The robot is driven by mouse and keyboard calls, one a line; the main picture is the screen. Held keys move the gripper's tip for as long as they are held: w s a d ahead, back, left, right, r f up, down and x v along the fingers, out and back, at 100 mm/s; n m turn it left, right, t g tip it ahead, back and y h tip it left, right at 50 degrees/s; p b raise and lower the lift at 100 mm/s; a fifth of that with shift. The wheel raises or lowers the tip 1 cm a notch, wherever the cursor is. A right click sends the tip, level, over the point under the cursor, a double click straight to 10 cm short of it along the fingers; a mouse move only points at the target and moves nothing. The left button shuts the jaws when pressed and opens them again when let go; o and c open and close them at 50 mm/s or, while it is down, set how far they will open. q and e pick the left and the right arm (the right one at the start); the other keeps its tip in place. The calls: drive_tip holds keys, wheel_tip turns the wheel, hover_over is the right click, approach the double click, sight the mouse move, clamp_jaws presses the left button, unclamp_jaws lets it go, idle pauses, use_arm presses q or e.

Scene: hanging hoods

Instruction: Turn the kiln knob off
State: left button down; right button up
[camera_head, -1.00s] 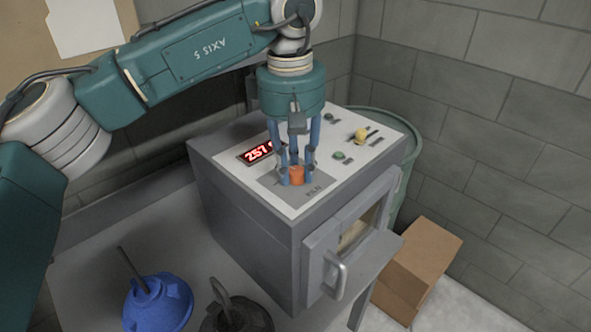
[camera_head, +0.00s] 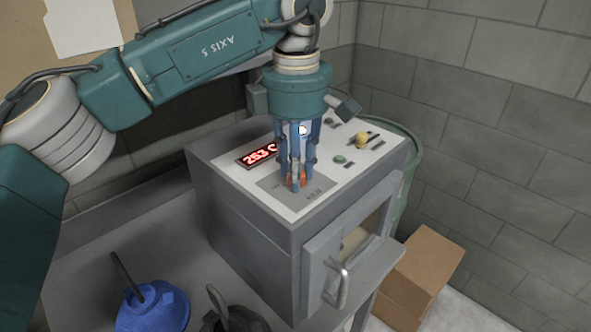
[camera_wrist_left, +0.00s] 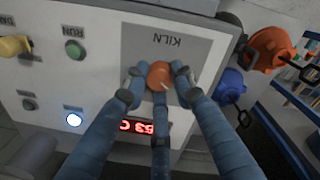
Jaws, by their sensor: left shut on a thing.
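The orange kiln knob (camera_wrist_left: 160,75) sits on a grey plate (camera_wrist_left: 148,47) marked KILN on the kiln's top panel; a pale pointer line shows on the knob. My left gripper (camera_head: 297,183) points down over the kiln, and its blue fingers are shut around the knob. In the left wrist view the fingers (camera_wrist_left: 158,88) close on the knob from several sides. In the head view they hide most of the knob. A red display (camera_head: 260,155) on the panel reads about 263 C. My right gripper is not in view.
A yellow knob (camera_head: 362,140) and a green button (camera_head: 340,160) are on the same panel. The kiln door (camera_head: 345,245) with its handle is at the front. Blue (camera_head: 152,308) and dark hoods lie at the lower left. A cardboard box (camera_head: 418,275) stands at right.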

use_arm(q)
drive_tip(key=shift+n, duration=0.6)
drive_tip(key=shift+r, duration=0.1)
drive_tip(key=c, duration=1.4)
unclamp_jaws()
drive_tip(key=shift+d, duration=0.15)
drive_tip(key=shift+c, duration=0.2)
wheel_tip(320, 180, up, 12)
drive_tip(key=shift+s, duration=0.35)
